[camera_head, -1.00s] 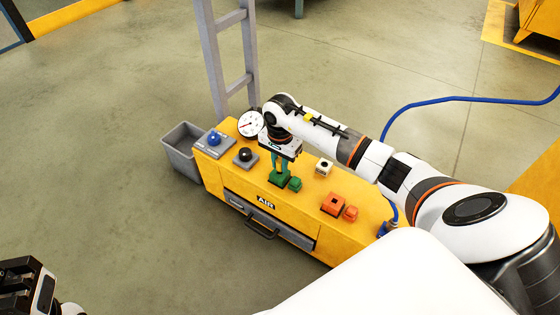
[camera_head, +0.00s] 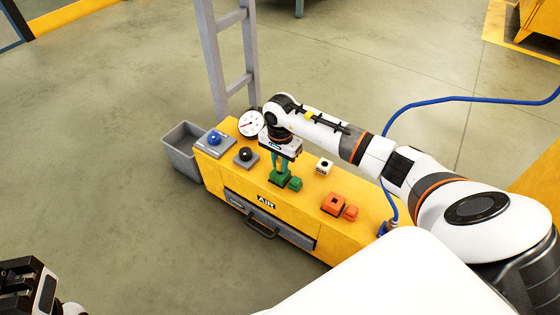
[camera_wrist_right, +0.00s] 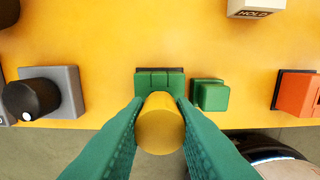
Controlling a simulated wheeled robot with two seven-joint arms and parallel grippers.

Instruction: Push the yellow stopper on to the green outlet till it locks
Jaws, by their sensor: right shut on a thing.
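The yellow stopper (camera_wrist_right: 160,124) is a short cylinder between the green fingers of my right gripper (camera_wrist_right: 160,115) in the right wrist view. The gripper is shut on it. The green outlet (camera_wrist_right: 160,80) is a block on the yellow cabinet, right beyond the stopper; whether they touch I cannot tell. In the head view my right gripper (camera_head: 281,164) points down over the green outlet (camera_head: 277,181), and the stopper is not distinguishable. A smaller green block (camera_wrist_right: 211,95) sits just right of the outlet. My left gripper (camera_head: 22,285) is at the lower left, away from the cabinet; its fingers are unclear.
The yellow cabinet (camera_head: 228,180) also carries a blue knob (camera_head: 214,138), a black knob (camera_head: 246,154), a gauge (camera_head: 250,122), a white block (camera_head: 324,166) and orange blocks (camera_head: 333,203). A grey bin (camera_head: 181,157) stands left. A blue hose (camera_head: 440,100) runs behind.

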